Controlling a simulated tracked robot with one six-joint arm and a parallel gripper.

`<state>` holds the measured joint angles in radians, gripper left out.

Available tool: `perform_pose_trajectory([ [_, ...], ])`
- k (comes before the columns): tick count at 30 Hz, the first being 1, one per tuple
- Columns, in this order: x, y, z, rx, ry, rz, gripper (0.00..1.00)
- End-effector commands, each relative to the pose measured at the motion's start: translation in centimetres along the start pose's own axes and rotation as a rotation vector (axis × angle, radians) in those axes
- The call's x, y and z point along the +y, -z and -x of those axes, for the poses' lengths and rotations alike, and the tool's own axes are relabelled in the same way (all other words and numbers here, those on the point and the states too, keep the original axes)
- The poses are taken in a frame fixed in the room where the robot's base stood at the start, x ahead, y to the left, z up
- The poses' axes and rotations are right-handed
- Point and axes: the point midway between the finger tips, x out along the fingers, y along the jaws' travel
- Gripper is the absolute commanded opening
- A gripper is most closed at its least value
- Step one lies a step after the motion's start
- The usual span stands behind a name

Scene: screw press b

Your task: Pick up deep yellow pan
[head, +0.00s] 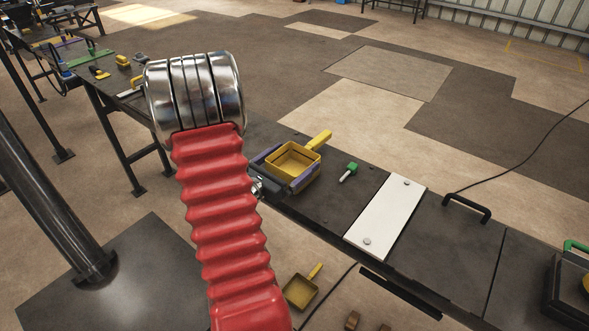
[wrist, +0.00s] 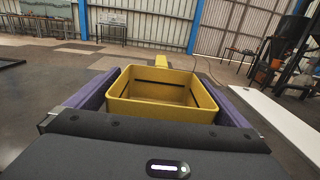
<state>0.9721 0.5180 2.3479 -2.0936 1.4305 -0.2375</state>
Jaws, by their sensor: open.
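A square deep yellow pan (head: 293,158) sits at the dark bench, its handle pointing away to the upper right. It fills the middle of the wrist view (wrist: 160,112), looks empty, and its handle points away from me. My gripper (wrist: 160,90) is open, with a purple finger along each side of the pan. In the head view my gripper (head: 291,166) is partly hidden behind the pan and my red arm sleeve. I cannot tell whether the fingers touch the pan's walls. A second, darker yellow pan (head: 300,292) lies lower down, in front of the bench.
A green-handled tool (head: 349,172) lies just right of the pan. A white plate (head: 386,217) and a black handle (head: 467,207) are farther right on the bench. Small yellow items (head: 122,61) lie at its far left end. Open floor lies behind the bench.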

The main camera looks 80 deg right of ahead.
Motion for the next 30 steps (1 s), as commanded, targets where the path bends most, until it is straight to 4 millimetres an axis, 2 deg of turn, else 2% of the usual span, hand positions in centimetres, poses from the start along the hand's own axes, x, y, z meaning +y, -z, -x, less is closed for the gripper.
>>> perform_pose_trajectory([
  [3,-0.02,0.01,-1.17,0.000,0.001,0.000,1.00],
  [6,0.00,0.04,-1.53,0.000,0.000,0.000,1.00],
  [21,0.05,0.02,-1.49,0.000,-0.001,0.001,1.00],
  [30,0.06,0.02,-1.48,0.000,-0.002,0.001,0.80],
])
